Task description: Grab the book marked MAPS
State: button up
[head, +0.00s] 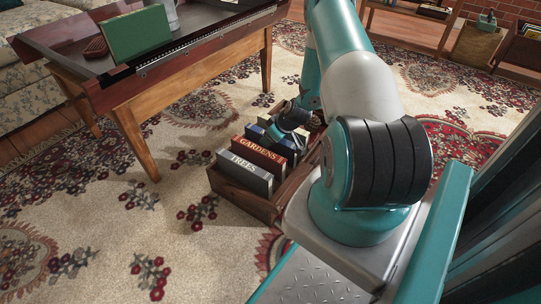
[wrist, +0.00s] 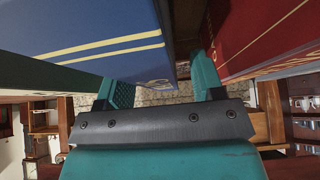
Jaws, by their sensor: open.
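No book in view shows a readable MAPS title. A wooden crate (head: 238,203) on the rug holds upright books. The grey TREES book (head: 245,174) is at its near end, with the red GARDENS book (head: 261,157) behind it. A dark blue book (head: 255,131) stands behind that, its title unreadable. My gripper (head: 287,128) is down at the crate's far part and partly hides the books there. In the wrist view my gripper (wrist: 165,82) is open, its teal fingers apart. A blue book with yellow stripes (wrist: 100,30) is close at upper left; a red book (wrist: 262,35) is right of the right finger.
A wooden table (head: 196,75) at upper left carries a green book (head: 135,34). A sofa (head: 35,75) stands beyond it. The patterned rug (head: 90,220) left of the crate is clear.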

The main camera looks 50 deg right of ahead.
jog(key=shift+w, duration=0.1)
grip_shut()
dwell(0.4)
